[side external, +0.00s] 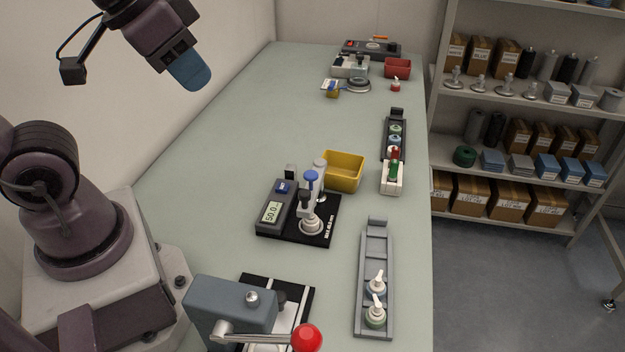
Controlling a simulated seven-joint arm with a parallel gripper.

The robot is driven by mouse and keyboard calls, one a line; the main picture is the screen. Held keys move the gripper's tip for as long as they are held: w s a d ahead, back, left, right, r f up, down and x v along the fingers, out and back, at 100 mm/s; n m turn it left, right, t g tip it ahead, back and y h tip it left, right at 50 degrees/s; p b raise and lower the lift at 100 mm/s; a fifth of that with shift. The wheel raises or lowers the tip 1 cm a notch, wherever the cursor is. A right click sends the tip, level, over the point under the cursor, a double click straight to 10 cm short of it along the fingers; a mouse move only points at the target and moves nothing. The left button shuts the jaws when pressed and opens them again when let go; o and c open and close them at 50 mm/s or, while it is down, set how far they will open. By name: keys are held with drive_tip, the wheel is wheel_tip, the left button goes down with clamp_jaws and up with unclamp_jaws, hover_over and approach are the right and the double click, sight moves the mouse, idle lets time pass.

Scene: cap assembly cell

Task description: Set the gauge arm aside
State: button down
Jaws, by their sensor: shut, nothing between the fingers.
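The gauge (272,213) stands mid-table on a black base plate (268,229); its display reads about 50.0. I cannot tell whether the arm touches that part. A grey cylinder (320,168) rises just behind the arm. My gripper (197,82), with blue fingers, is at upper left, high above the table and well apart from the gauge. It is shut and empty.
A yellow bin (343,171) sits just behind the gauge. A grey rack (364,314) with two pump caps is at front right, and a dark rack (396,122) behind it. A press with a red-balled lever (306,338) is in front. The table's left-middle is clear.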

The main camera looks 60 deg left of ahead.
drive_tip(key=c, duration=1.8)
unclamp_jaws()
drive_tip(key=shift+c, duration=0.2)
drive_tip(key=o, duration=0.4)
drive_tip(key=shift+f, duration=0.1)
drive_tip(key=o, duration=0.5)
drive_tip(key=shift+w+d+f+g, duration=0.3)
drive_tip(key=shift+w+f+g, duration=0.35)
drive_tip(key=shift+f, duration=0.2)
drive_tip(key=shift+c, duration=0.2)
drive_tip(key=n+g, duration=0.4)
drive_tip(key=n, duration=0.5)
approach(305, 192)
wheel_tip(305, 192, down, 9)
drive_tip(key=shift+w+r, duration=0.1)
drive_tip(key=shift+c, duration=0.2)
clamp_jaws()
